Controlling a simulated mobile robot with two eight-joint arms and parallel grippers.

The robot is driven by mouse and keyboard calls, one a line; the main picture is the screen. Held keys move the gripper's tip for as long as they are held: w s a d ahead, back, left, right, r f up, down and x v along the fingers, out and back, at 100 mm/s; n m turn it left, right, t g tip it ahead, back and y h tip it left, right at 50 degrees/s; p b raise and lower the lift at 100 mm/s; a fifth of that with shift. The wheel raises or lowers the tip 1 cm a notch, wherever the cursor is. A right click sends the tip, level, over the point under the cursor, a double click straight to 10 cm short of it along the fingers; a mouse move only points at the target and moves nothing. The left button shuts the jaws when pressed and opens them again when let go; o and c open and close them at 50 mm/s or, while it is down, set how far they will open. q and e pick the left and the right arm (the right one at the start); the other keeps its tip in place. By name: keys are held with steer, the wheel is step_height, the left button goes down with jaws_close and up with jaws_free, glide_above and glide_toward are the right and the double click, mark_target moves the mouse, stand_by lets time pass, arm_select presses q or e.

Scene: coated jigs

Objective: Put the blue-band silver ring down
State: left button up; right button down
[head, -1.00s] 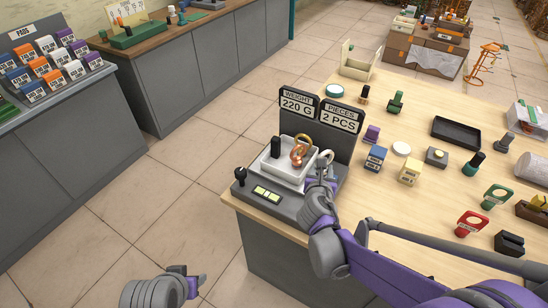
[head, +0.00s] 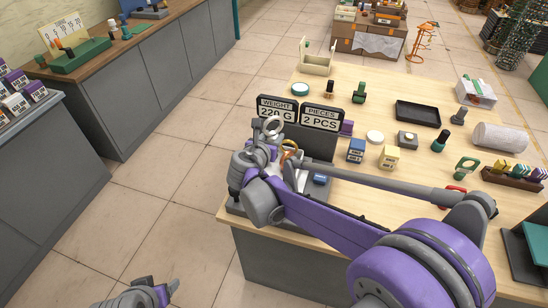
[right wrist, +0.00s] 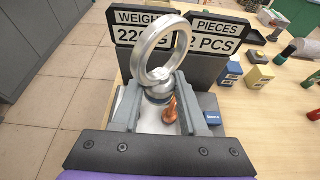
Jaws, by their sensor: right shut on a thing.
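My right gripper (right wrist: 160,100) is shut on the silver ring (right wrist: 138,52), which stands upright above the fingers. A narrow blue-grey band shows at its base between the fingers. In the head view the silver ring (head: 265,127) is in front of the weight sign, above the scale. My right arm hides much of the scale. A copper ring piece (right wrist: 170,110) stands in the white tray (right wrist: 149,124) below the gripper; it shows partly in the head view (head: 290,147). My left gripper (head: 165,291) is low at the bottom left, its opening unclear.
The scale's signs (head: 277,109) read 220 G and 2 PCS. A blue box (right wrist: 214,117) lies right of the tray. Blue (head: 356,150) and yellow (head: 389,157) boxes and a black tray (head: 418,113) stand farther right. Bare wood lies between several table objects.

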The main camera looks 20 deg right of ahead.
step_height(320, 180, down, 3)
steer(key=shift+s+d+r, duration=0.1)
steer(key=shift+s+r, duration=0.05)
steer(key=shift+r, duration=0.05)
arm_select(q)
steer(key=shift+s+f, duration=0.2)
steer(key=shift+f, duration=0.15)
arm_select(e)
step_height(320, 180, down, 4)
arm_select(q)
steer(key=shift+f, duration=0.1)
arm_select(e)
steer(key=shift+f, duration=0.1)
arm_select(q)
steer(key=shift+s+f+b, duration=0.25)
steer(key=shift+f+b, duration=0.3)
steer(key=shift+b, duration=0.05)
arm_select(e)
steer(key=shift+f, duration=0.55)
steer(key=shift+c, duration=2.2)
jaws_free()
